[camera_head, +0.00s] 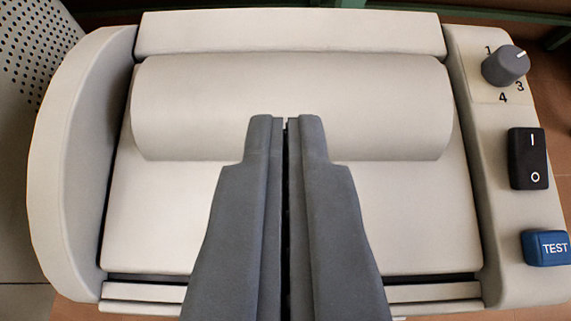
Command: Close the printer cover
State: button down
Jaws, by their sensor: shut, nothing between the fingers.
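The beige printer (70,165) fills most of the view, seen from above. Its cover (160,215) is a pale panel between the two side housings, with a wide rounded bulge (200,105) across its upper half. The panel looks down or nearly down; I cannot tell whether it is fully shut. A thin dark gap shows along its lower edge. My gripper (286,120) is shut and empty. Its fingertips appear over the middle of the bulge, and its fingers hide the centre of the panel and of the front edge. Contact with the cover cannot be told.
The right housing carries a grey rotary knob (505,65) with numbers, a black rocker switch (528,158) and a blue TEST button (546,248). A flat beige strip (290,33) runs along the back. A perforated grey panel (35,45) lies at the upper left.

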jog(key=shift+s+f, duration=0.4)
jog(key=shift+f, duration=0.1)
dwell(0.3)
jog(key=s+r+t, duration=0.6)
jog(key=s+r, duration=1.3)
jog(key=s, duration=0.2)
jog(key=shift+s+a+r, duration=0.2)
jog(key=shift+s+r, duration=0.15)
jog(key=shift+s, duration=0.05)
dwell(0.7)
